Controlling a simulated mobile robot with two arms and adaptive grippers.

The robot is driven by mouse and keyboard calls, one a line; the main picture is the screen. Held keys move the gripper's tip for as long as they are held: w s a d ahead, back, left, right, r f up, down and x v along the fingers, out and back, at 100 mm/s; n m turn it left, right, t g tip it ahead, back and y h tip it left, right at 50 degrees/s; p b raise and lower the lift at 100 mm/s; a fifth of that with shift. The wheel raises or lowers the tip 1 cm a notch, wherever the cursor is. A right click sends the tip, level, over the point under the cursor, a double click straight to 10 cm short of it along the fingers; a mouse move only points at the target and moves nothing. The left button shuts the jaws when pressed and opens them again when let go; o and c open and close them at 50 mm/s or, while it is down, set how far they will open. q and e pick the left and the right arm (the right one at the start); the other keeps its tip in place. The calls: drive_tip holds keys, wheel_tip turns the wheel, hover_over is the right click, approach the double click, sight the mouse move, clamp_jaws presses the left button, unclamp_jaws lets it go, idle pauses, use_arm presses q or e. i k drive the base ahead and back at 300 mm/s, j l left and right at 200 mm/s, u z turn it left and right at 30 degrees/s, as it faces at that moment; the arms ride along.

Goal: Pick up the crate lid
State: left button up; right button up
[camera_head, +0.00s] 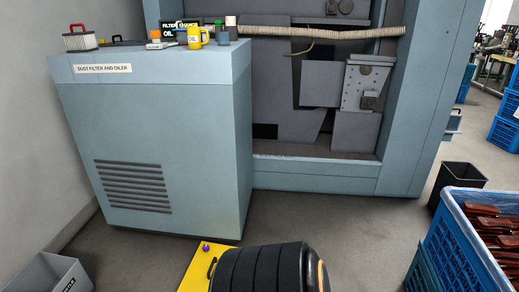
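I cannot make out a crate lid for certain in the head view. A blue crate (465,248) at the lower right is open on top and filled with reddish-brown pieces (497,222). It stands by a darker teal crate (420,272), partly cut off by the frame edge. A flat yellow panel (196,268) with a black handle and a purple knob shows at the bottom middle. A black ribbed shape hides part of it, and I cannot tell what the panel belongs to. Neither gripper is in view.
A blue-grey cabinet (150,135) stands at left, bearing a yellow mug (195,37), bottles and a red-framed filter (79,40). The tufting machine (320,172) is behind. A black bin (458,178) and grey bin (45,275) stand on the floor.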

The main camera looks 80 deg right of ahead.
sight(197, 278)
drive_tip(key=z, duration=2.1)
drive_tip(key=i, duration=0.3)
